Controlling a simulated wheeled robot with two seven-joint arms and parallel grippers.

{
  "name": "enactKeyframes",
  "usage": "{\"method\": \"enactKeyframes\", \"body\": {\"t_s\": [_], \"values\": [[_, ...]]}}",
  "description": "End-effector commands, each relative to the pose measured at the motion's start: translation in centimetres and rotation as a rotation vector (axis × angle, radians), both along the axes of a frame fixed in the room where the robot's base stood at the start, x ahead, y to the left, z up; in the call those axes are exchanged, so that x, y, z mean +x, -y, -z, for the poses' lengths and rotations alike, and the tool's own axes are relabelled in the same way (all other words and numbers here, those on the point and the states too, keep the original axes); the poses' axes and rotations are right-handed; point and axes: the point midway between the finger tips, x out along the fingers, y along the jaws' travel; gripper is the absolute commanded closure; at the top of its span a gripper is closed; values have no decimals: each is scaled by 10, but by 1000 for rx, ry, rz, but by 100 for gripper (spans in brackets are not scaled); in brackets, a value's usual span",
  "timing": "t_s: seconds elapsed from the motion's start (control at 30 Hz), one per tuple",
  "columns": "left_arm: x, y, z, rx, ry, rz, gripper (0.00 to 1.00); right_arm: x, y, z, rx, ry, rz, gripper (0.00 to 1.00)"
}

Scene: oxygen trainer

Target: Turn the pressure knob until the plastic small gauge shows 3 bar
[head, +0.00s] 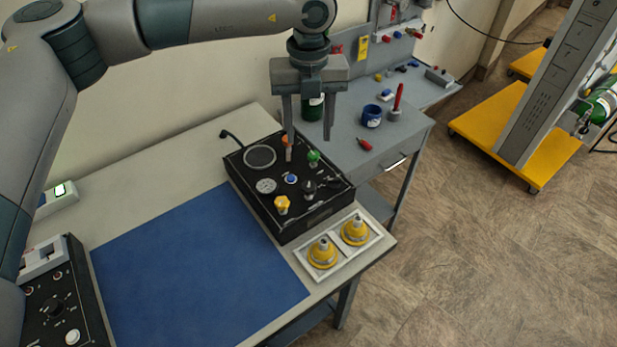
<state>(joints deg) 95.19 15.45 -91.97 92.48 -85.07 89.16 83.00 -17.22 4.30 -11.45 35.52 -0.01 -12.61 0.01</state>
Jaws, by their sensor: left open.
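The black trainer box (310,208) stands on the table below my left gripper. Its top carries a large round dial (260,157), a small pale gauge (266,186), a yellow knob (282,204), a black knob (309,187), a blue knob (291,179), a green knob (314,157) and an orange-red part partly behind a finger. The gauge's needle and marks are too small to read. I cannot tell which knob sets the pressure. My left gripper (309,143) is open and empty, pointing down over the box's back edge. My right gripper is not in view.
A white tray with two yellow domed parts (323,253) lies at the box's front right. A blue mat (195,270) covers the table's middle and is clear. A black panel (62,300) stands at left. A grey bench (395,140) with small tools stands behind.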

Motion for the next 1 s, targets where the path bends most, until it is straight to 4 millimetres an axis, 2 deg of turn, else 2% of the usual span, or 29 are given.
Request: {"method": "enactKeyframes", "body": {"t_s": [0.17, 0.7, 1.0], "values": [[-1, 0, 23, 1, -5, 0, 52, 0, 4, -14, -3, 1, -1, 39], [-1, 0, 119, 3, -4, 0, 52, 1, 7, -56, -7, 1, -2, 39], [-1, 0, 153, 1, -2, 0, 52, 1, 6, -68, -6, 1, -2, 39]]}}
